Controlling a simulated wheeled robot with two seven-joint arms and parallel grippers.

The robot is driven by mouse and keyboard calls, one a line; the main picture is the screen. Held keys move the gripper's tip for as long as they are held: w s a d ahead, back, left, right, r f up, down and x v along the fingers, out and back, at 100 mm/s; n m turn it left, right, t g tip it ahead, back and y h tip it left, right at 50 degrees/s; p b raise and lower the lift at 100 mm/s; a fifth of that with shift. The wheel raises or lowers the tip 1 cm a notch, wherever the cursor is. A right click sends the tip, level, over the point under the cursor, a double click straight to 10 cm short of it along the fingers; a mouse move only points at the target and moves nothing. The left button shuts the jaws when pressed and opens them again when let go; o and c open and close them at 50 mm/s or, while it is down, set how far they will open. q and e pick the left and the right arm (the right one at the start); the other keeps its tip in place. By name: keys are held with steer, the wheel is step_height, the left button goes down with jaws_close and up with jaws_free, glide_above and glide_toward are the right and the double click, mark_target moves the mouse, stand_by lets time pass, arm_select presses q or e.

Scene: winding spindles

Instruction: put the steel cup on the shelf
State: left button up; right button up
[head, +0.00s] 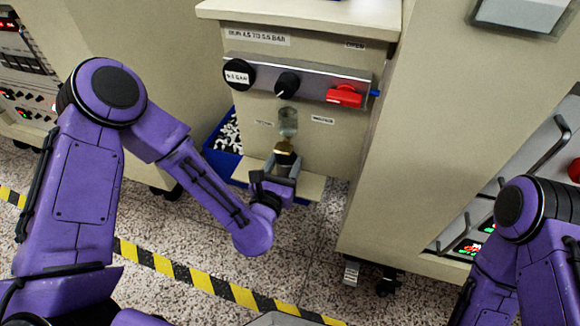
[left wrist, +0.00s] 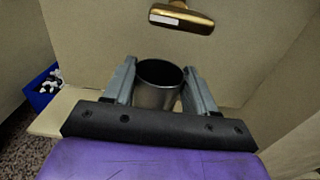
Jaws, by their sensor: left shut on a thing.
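The steel cup (left wrist: 158,88) is upright between the two fingers of my left gripper (left wrist: 160,88) in the left wrist view, its open mouth facing up; its inside looks dark. My left gripper (head: 283,172) is shut on it, in front of the beige cabinet. In the head view the cup is hard to make out among the fingers and the brass part above. A beige shelf (head: 312,188) juts from the cabinet low down, below and around the gripper; it also shows in the left wrist view (left wrist: 48,122). I cannot tell whether the cup touches it. My right gripper is out of view.
A brass fitting (left wrist: 182,16) hangs just above and beyond the cup, under a clear bowl (head: 288,122). Above are a panel with black knobs (head: 287,84) and a red switch (head: 344,96). A blue bin (head: 222,150) with white pieces stands left of the shelf.

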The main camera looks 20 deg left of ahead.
arm_select(q)
steer(key=shift+d+f, duration=0.1)
steer(key=shift+f, duration=0.8)
steer(key=shift+r, duration=0.25)
steer(key=shift+f, duration=0.25)
steer(key=o, duration=1.2)
steer(key=shift+r, duration=0.1)
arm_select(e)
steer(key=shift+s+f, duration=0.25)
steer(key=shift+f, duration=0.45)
